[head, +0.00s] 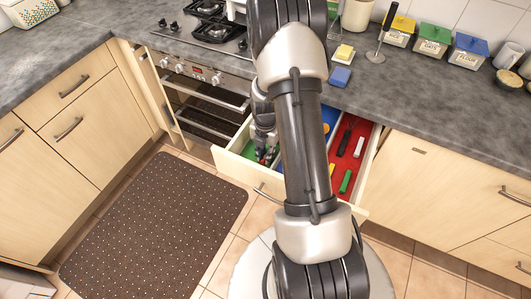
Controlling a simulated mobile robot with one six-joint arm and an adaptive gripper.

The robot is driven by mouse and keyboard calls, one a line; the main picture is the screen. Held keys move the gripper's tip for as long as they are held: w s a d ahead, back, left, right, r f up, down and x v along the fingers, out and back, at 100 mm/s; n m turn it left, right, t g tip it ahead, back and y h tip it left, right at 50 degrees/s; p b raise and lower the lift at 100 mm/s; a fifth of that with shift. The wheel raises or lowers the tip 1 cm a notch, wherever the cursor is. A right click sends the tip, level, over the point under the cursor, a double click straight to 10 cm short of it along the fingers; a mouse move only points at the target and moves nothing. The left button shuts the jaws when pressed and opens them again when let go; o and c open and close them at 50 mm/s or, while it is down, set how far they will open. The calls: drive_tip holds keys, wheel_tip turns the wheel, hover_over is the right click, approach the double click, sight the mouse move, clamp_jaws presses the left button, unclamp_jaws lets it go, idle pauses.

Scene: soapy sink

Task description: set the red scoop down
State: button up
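An open drawer (229,163) shows below the worktop, with a green section at left, a blue one in the middle and a red one at right. My gripper (266,153) points down into the green section. My own arm hides much of the drawer's middle. A small red bit (263,159) shows at the fingertips. It may be the red scoop, but it is too small and covered to tell. Whether the fingers are open or shut on it does not show.
The red section (360,133) holds several utensils, including a green-handled one (345,181) and a white one (359,147). The oven (205,98) stands left of the drawer. Lidded boxes (434,39) and sponges (341,76) are on the worktop (420,95). A dark mat (153,225) lies on the floor.

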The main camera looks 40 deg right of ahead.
drive_tip(key=shift+o, duration=0.3)
drive_tip(key=a+r+m+t+p, duration=0.1)
drive_tip(key=a+r+m+p, duration=0.1)
drive_tip(key=r, duration=0.8)
drive_tip(key=a+r+m+p, duration=0.2)
drive_tip(key=r+p, duration=0.1)
drive_tip(key=r, duration=0.8)
drive_tip(key=s+a+r+m+t, duration=0.1)
drive_tip(key=s+a+r+m, duration=0.2)
drive_tip(key=a+r+m, duration=0.55)
drive_tip(key=s+a+r+m+t, duration=0.2)
drive_tip(key=s+a+r+m, duration=0.7)
drive_tip(key=s, duration=0.4)
drive_tip(key=shift+s+a+r+m+t, duration=0.15)
drive_tip(key=shift+a+m+t, duration=0.15)
drive_tip(key=shift+a+m, duration=0.15)
drive_tip(key=shift+c, duration=0.3)
